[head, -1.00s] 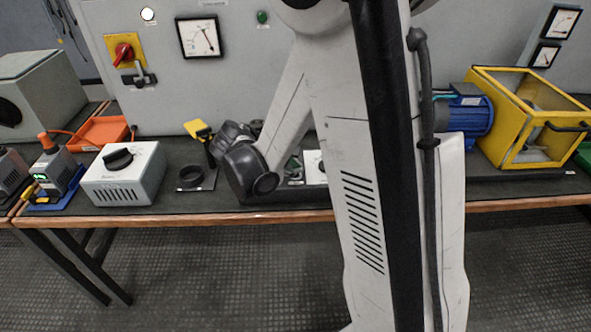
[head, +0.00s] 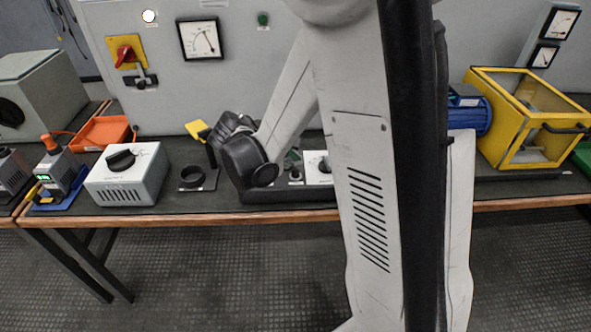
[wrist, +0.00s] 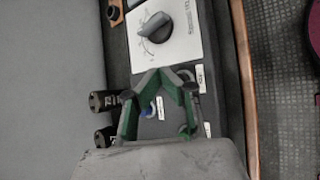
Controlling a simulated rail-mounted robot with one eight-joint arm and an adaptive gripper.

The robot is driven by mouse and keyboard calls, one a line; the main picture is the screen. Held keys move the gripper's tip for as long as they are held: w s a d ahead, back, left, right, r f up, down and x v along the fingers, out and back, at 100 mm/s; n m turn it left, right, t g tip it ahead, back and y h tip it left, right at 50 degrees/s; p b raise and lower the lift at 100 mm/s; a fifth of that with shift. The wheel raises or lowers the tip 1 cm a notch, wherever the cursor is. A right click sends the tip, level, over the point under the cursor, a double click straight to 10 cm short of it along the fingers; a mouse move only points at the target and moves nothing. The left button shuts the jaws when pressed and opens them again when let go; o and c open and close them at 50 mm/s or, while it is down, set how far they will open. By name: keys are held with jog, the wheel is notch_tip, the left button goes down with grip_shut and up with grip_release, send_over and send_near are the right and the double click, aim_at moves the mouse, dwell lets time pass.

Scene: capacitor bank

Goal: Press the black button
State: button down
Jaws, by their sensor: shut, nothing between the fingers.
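My gripper (wrist: 170,76) points down over a dark control panel, its green fingers drawn together at the tips with nothing between them. In the wrist view, a blue round part (wrist: 148,111) with a white label shows between the fingers. Other small labelled controls lie beside and partly behind the right finger. I cannot tell for certain which one is the black button; the fingers hide part of this row. I cannot tell whether the tips touch anything.
A white box with a black dial (wrist: 155,30) adjoins the fingertips. Black cylinders (wrist: 102,101) stand left of the fingers. The bench's wooden edge (wrist: 243,70) is at right. On the bench are a grey dial box (head: 127,180) and a yellow frame (head: 515,150).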

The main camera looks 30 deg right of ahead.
aim_at(295, 172)
jog(key=shift+r+p, duration=1.25)
jog(key=shift+r, duration=0.95)
jog(key=shift+s+a+r, duration=0.25)
jog(key=shift+r, duration=0.2)
jog(key=s+a+r+m+t+y, duration=0.3)
jog(key=s+a+r+m+y, duration=0.1)
jog(key=s+a, duration=0.3)
jog(key=s+a+r+m+t+y, duration=0.3)
jog(key=s+a+r+m+y, duration=0.2)
jog(key=s, duration=0.4)
jog(key=shift+s+a+r+m, duration=0.2)
jog(key=shift+a+r+m, duration=0.4)
jog(key=shift+a+r, duration=0.55)
jog(key=shift+a+f, duration=0.15)
